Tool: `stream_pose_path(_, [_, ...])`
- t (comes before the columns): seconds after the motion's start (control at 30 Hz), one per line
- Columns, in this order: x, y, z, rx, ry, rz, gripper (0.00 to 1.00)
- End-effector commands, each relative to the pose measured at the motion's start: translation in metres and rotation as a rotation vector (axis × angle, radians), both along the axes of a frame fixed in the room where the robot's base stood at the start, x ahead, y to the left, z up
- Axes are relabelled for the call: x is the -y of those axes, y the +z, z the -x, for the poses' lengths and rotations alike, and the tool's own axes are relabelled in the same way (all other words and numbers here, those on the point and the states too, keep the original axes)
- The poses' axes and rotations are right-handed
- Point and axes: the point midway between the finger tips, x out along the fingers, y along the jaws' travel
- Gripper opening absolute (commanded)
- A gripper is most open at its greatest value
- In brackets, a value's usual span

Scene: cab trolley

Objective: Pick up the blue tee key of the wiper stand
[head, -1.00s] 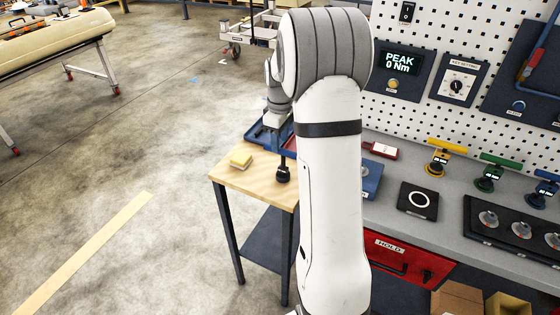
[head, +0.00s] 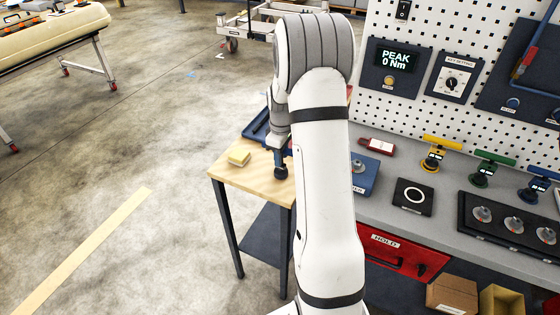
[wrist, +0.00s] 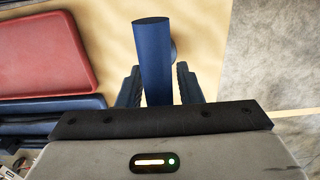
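A blue cylindrical bar (wrist: 154,60), which looks like the handle of the blue tee key, runs between my two fingers in the wrist view. Its rounded end points to the top of the picture, and its lower end is hidden by my gripper body. My gripper (wrist: 158,85) looks open, with one finger on each side of the bar; firm contact does not show. In the head view my gripper (head: 279,148) points down over a small wooden-topped table (head: 262,182). A dark round base (head: 281,173) stands on that table right below it.
Yellow, green and blue-handled keys stand on the grey workbench (head: 400,165) to the right. Open floor lies left.

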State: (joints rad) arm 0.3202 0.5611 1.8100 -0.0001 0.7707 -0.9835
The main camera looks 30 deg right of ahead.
Motion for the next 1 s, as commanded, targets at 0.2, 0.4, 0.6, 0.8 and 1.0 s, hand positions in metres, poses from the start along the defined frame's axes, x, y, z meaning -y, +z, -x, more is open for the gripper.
stream_pose_path(0.2, [0.000,0.000,0.000,0.000,0.000,0.000,0.14])
stream_pose_path(0.4, [-0.001,0.000,0.000,0.000,0.001,0.000,0.00])
stream_pose_path(0.6, [-0.001,0.000,0.000,0.000,0.001,0.000,0.00])
stream_pose_path(0.8, [-0.001,0.001,-0.001,0.001,0.001,0.000,0.00])
stream_pose_path(1.0, [-0.001,0.014,-0.002,0.005,0.002,0.002,0.00])
